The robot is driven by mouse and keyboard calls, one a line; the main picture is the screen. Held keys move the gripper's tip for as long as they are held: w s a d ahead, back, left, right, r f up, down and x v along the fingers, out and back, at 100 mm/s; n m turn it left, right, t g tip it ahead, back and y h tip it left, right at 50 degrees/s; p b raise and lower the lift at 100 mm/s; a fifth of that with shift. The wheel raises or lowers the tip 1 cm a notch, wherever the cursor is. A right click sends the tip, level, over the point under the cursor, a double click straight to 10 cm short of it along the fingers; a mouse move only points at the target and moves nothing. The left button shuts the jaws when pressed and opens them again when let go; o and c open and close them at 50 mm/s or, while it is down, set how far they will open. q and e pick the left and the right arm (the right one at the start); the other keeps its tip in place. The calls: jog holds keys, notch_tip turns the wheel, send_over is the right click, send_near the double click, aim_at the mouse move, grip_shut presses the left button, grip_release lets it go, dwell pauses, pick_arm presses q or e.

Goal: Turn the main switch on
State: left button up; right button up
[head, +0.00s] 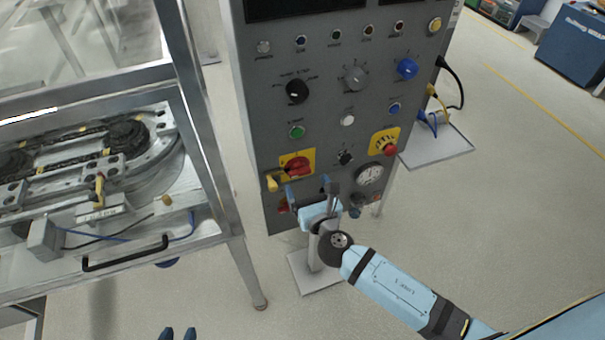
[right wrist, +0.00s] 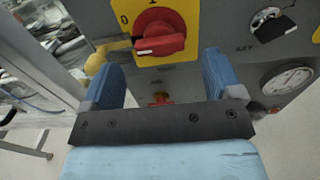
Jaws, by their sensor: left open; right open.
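The main switch is a red rotary knob (head: 297,166) on a yellow plate, on the front of the grey control panel (head: 320,125). In the right wrist view the red knob (right wrist: 160,38) sits near the top, with 0 and 1 printed at its upper left. Its grip lies near level, with a white mark at its lower left. My right gripper (head: 308,189) is open, its fingers just below the switch and apart from the knob. Its two blue fingers (right wrist: 163,82) show with nothing held between them. My left gripper (head: 177,334) shows only blue fingertips at the bottom edge, apart and empty.
A yellow part (right wrist: 97,58) hangs just left of the switch plate. A key switch (head: 345,158), a gauge (head: 370,174) and a red emergency button (head: 390,150) are to its right. A framed machine (head: 100,200) stands left of the panel. Open floor lies in front.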

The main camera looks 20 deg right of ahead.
aim_at(301, 175)
jog(key=shift+w+a, duration=0.1)
jog(key=shift+w, duration=1.75)
jog(key=c, duration=0.9)
